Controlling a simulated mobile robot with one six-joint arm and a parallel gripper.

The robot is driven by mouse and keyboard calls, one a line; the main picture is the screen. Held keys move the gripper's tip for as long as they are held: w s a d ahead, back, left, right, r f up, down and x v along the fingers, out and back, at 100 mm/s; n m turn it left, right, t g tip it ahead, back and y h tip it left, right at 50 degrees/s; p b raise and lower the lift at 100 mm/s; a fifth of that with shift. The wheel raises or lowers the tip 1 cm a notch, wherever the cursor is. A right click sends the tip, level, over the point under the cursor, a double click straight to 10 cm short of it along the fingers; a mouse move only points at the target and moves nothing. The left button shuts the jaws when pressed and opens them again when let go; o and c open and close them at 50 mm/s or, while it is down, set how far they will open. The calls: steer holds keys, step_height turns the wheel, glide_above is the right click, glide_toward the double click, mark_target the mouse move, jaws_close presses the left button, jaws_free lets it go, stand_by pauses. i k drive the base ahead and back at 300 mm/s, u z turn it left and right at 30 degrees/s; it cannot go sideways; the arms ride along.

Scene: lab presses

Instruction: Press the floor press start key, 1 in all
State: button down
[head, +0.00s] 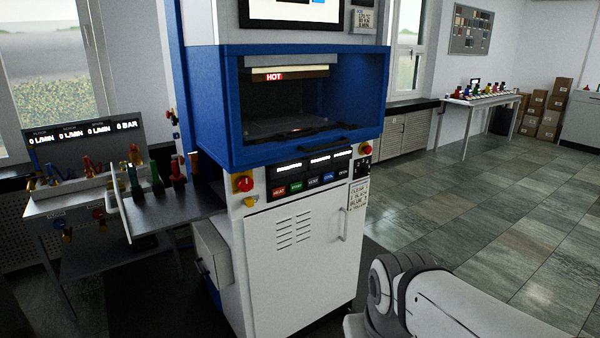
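The floor press (301,270) stands in the middle of the head view, a white cabinet with a blue frame and an open chamber marked HOT. Below the chamber is a slanted panel with a row of keys. The green key (296,188) appears to be labelled START, though the print is small. It sits between a red key (279,191) on its left and a dark key (312,183) on its right. A blue key (328,178) is further right. Part of my arm shows at the bottom right, apart from the press. My gripper is out of view.
A red knob (243,184) sits left of the keys, another (365,149) at the right. A side bench (172,212) with coloured fittings stands left of the press. A table (478,101) and cardboard boxes (535,108) are at the back right. The tiled floor at right is clear.

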mark_target(298, 185)
steer(key=z, duration=0.05)
steer(key=i, duration=1)
steer(key=u, duration=0.05)
